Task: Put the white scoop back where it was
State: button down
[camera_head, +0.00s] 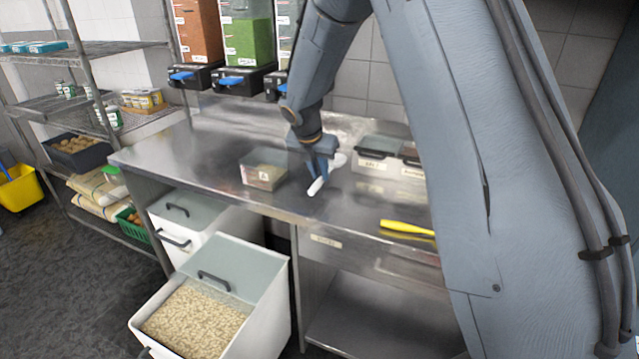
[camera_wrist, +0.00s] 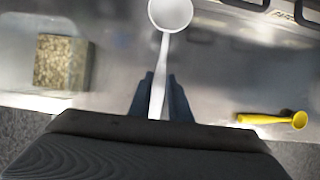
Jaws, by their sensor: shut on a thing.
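The white scoop (camera_wrist: 171,14) has a round bowl and a long straight handle. My gripper (camera_wrist: 160,88) is shut on its handle, with the bowl pointing away from me in the wrist view. In the head view the scoop (camera_head: 316,187) shows at my gripper (camera_head: 320,163), low over the steel counter (camera_head: 215,150). The handle end points toward the counter's front edge, and the bowl shows partly behind the gripper. I cannot tell whether the scoop touches the counter.
A clear box of grains (camera_head: 263,171) stands left of my gripper. A yellow scoop (camera_head: 405,229) lies to the right near the front edge. Lidded containers (camera_head: 376,160) stand at the back right. An open white bin of grain (camera_head: 190,322) juts out below. Dispensers (camera_head: 243,80) hang above.

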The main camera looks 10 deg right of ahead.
aim_at(318, 180)
jog(key=shift+f+p, duration=0.45)
jog(key=shift+f, duration=1.9)
jog(key=c, duration=1.6)
grip_release()
